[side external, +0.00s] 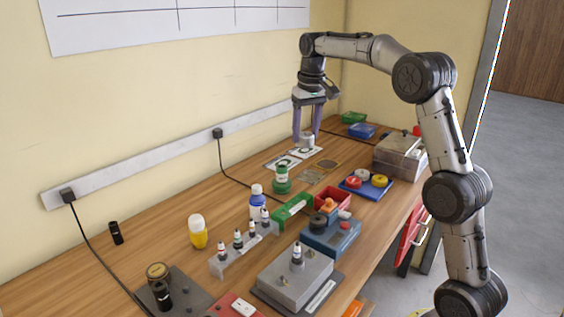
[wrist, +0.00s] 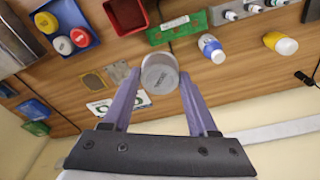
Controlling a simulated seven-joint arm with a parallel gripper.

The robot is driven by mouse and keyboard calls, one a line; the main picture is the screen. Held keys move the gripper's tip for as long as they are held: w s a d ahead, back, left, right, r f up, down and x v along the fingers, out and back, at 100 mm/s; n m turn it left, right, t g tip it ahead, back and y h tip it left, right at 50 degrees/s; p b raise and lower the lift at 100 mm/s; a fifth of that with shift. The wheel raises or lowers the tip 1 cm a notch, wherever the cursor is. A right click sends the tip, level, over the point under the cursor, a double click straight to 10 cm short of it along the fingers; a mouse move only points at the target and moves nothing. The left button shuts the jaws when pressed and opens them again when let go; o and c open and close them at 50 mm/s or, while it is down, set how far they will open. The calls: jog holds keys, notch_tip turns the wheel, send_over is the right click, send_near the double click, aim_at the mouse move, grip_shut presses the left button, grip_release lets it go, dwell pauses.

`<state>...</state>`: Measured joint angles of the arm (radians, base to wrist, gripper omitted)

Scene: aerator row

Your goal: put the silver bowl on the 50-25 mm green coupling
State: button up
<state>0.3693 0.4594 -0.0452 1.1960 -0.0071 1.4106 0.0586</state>
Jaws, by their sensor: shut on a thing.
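The silver bowl (side external: 308,141) is a small grey-silver cup between the fingers of my gripper (side external: 307,135). In the wrist view the bowl (wrist: 160,73) shows a round, pale end face between the purple fingertips of my gripper (wrist: 158,85). My gripper is shut on it, over the printed cards at the back of the bench; I cannot tell whether the bowl touches a card. The green coupling (side external: 282,182) stands upright on the bench, nearer the camera and left of the bowl, apart from it. I cannot make out the coupling in the wrist view.
White cards (side external: 282,162) with green rings lie beside the coupling. A blue-white bottle (side external: 257,200), a green board (side external: 292,212) and a red bin (side external: 335,196) stand nearer the camera. A blue tray (side external: 366,185) with round parts is to the right. A black cable crosses the bench.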

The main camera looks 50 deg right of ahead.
jog(key=w+d+f, duration=0.1)
jog(key=w+f, duration=0.1)
jog(key=w, duration=0.1)
jog(key=w+d+f, duration=0.2)
jog(key=w+f, duration=0.1)
jog(key=w, duration=0.1)
jog(key=w+d+f, duration=0.1)
jog(key=w+f, duration=0.2)
jog(key=w, duration=0.1)
jog(key=shift+d+f, duration=0.15)
jog(key=shift+d, duration=0.05)
jog(key=shift+w+d+f, duration=0.2)
jog(key=shift+w+f, duration=0.2)
jog(key=shift+f, duration=1.65)
jog(key=shift+f, duration=0.1)
jog(key=o, duration=1.4)
jog(key=shift+f, duration=0.1)
jog(key=shift+c, duration=0.2)
